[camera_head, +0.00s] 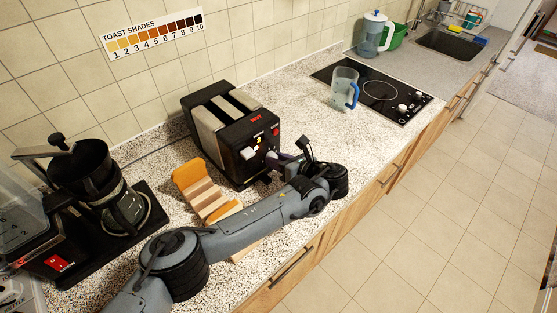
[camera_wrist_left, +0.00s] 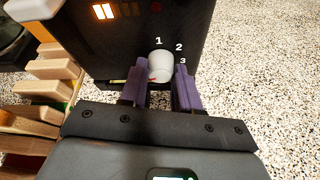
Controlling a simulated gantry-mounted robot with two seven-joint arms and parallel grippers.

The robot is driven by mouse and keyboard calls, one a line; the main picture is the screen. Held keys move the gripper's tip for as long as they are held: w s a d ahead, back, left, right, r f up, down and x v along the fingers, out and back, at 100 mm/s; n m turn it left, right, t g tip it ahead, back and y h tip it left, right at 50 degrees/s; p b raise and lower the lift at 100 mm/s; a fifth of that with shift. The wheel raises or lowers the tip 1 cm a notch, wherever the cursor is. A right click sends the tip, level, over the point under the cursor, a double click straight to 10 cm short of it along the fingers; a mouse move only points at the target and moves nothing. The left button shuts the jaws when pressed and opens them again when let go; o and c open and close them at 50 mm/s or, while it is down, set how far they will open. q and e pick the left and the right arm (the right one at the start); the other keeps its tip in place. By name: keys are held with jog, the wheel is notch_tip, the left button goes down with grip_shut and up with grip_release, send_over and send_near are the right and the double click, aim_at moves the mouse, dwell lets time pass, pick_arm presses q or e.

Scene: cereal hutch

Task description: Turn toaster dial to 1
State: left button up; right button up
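The black toaster (camera_head: 222,120) stands on the counter with its front towards the lower right; its front panel (camera_wrist_left: 115,45) fills the top of the left wrist view. The white dial (camera_wrist_left: 160,66) has a red mark at its lower left, with the printed numbers 1, 2 and 3 around its top and right. My left gripper (camera_head: 277,162) is at the toaster's front. In the left wrist view its purple fingers (camera_wrist_left: 160,88) are apart, one on each side of the dial. I cannot tell whether they touch it. My right gripper is not in view.
A wooden rack with toast (camera_head: 195,180) stands left of the toaster, close to my left arm. A coffee maker (camera_head: 95,180) is at the far left. A cooktop (camera_head: 375,88) with a glass jug (camera_head: 344,88) lies to the right. A toast-shade chart (camera_head: 153,35) hangs on the wall.

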pick_arm(q)
jog(key=c, duration=0.4)
jog(key=shift+o, duration=0.2)
jog(key=shift+r+n+p, duration=0.2)
jog(key=shift+n+p, duration=0.1)
jog(key=shift+p, duration=0.45)
jog(key=shift+s+n+t+h+p, duration=0.1)
jog(key=shift+n+t+h+p, duration=0.45)
jog(key=shift+p, duration=0.55)
jog(key=shift+a+f+n+t+h+p, duration=0.1)
jog(key=shift+n+t+h+p, duration=0.2)
jog(key=shift+n+p, duration=0.4)
jog(key=shift+s+f+n+t, duration=0.1)
jog(key=shift+n+t, duration=0.25)
jog(key=shift+n, duration=0.5)
jog(key=o, duration=1.1)
jog(key=shift+c, duration=0.2)
